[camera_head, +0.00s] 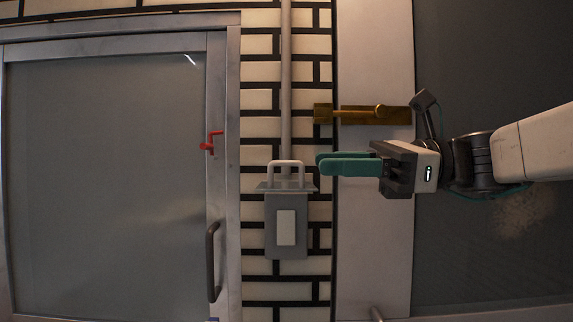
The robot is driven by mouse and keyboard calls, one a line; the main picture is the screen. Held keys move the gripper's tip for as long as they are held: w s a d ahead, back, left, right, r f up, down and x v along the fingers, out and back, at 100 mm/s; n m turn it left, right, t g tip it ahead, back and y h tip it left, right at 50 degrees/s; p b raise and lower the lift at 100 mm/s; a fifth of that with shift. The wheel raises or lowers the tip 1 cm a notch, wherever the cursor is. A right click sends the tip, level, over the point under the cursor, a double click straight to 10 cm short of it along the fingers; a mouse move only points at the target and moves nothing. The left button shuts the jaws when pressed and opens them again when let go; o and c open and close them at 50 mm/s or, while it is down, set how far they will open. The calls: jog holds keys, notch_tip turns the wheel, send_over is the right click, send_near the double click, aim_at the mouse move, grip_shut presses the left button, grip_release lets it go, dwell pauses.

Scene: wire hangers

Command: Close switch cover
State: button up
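A grey switch box (271,249) with a pale switch plate (286,228) is mounted on the tiled wall. Its clear cover (266,187) is raised and sticks out from the top of the box, leaving the plate exposed. A pale handle (286,163) stands up from the cover. My gripper (319,163) has teal fingers pointing left, just right of the handle and slightly above the cover. The fingers overlap from this angle, so the gap between them is unclear. No object shows between them, and they appear apart from the handle.
A vertical conduit (286,80) runs up the wall above the box. A brass latch (360,114) is on the door frame above my gripper. A glass door (105,180) with a red hook (212,143) and dark handle (212,262) is at left.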

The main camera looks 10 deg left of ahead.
aim_at(286, 164)
jog(key=x, duration=0.7)
grip_shut()
